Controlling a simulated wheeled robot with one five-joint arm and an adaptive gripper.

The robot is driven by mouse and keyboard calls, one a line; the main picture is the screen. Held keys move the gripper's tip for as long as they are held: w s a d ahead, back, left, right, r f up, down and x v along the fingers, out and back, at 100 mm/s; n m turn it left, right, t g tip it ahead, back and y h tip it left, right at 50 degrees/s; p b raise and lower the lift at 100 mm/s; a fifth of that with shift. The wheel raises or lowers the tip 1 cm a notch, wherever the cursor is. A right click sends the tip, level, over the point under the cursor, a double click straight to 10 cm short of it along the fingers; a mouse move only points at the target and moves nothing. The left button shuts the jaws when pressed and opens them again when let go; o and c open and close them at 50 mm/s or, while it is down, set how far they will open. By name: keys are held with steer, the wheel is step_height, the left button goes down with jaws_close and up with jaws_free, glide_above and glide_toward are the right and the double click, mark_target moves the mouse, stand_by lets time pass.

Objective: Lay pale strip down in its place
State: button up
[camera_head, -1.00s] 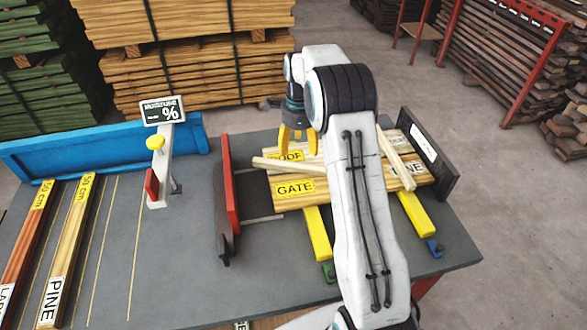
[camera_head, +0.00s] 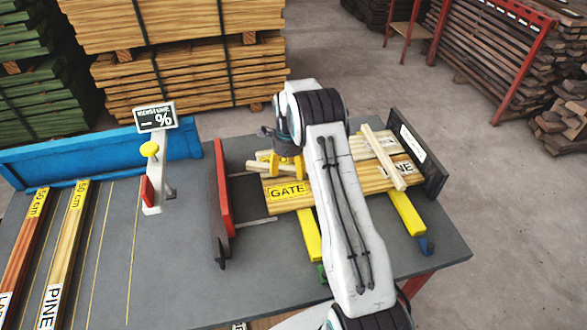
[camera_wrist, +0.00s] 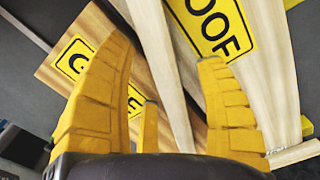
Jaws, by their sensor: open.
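My gripper (camera_head: 287,172) is low over this strip. In the wrist view the strip (camera_wrist: 163,65) runs between the spread yellow fingers, with gaps at both sides, so the gripper is open around it. The GATE board (camera_head: 285,192) is beneath, and the ROOF board (camera_wrist: 210,25) shows beside the strip. A second pale strip (camera_head: 384,157) lies across the right part of the boards. My arm hides the middle of the boards.
A red-faced clamp plate (camera_head: 223,190) stands left of the boards, a dark end plate (camera_head: 418,155) at the right. Yellow bars (camera_head: 309,235) support the boards. A price sign (camera_head: 156,118) and PINE plank (camera_head: 62,250) are farther left. The grey tabletop (camera_head: 180,265) is clear at front.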

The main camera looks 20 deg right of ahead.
steer(key=shift+f, duration=0.45)
jaws_close()
stand_by(0.5)
